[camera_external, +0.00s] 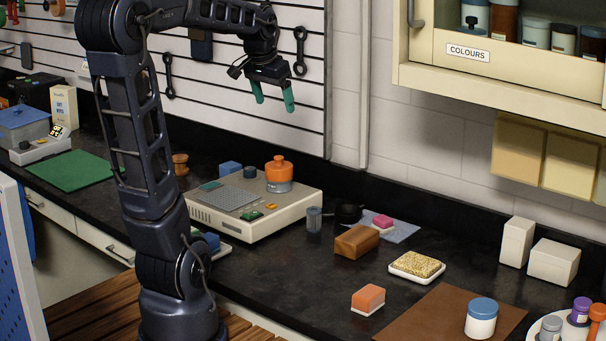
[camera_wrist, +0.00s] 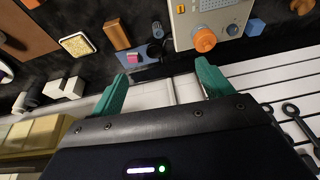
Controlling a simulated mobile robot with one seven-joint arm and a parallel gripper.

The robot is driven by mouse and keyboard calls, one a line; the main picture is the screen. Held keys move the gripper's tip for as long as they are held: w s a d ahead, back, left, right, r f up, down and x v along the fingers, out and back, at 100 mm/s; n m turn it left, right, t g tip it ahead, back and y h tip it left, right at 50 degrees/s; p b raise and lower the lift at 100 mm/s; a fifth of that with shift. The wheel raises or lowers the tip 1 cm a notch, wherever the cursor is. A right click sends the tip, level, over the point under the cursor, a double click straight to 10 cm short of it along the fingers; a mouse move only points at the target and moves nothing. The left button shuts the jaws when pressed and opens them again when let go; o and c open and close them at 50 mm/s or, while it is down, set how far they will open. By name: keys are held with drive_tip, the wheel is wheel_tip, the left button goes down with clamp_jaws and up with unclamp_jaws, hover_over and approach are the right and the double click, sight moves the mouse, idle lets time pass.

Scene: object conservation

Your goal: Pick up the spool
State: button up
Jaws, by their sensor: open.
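A small brown wooden piece with flared ends, which looks like the spool (camera_external: 180,164), stands on the dark counter in the external view, just right of my arm link and left of the beige device. My gripper (camera_external: 273,98) is open and empty, high above the counter in front of the slatted wall, up and right of the spool. In the wrist view, my gripper's two green fingers (camera_wrist: 164,75) are spread apart with nothing between them.
A green mat (camera_external: 70,171) lies left of my arm. A brown block (camera_external: 357,241), sponge (camera_external: 416,265) and jar (camera_external: 481,318) occupy the right. The cabinet (camera_external: 480,65) overhangs the right.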

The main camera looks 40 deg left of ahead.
drive_tip(key=w+a+f, duration=0.2)
drive_tip(key=w+a, duration=1.1)
drive_tip(key=a, duration=0.2)
approach(180, 157)
drive_tip(key=shift+w+f+g, duration=0.3)
drive_tip(key=shift+w, duration=0.6)
drive_tip(key=shift+a+f, duration=0.15)
drive_tip(key=shift+f, duration=0.05)
drive_tip(key=x, duration=0.5)
drive_tip(key=shift+f, duration=0.2)
drive_tip(key=shift+s+x, duration=0.2)
drive_tip(key=shift+x, duration=1.1)
drive_tip(key=shift+s+x, duration=0.25)
drive_tip(key=shift+x, duration=1.1)
drive_tip(key=shift+f, duration=0.1)
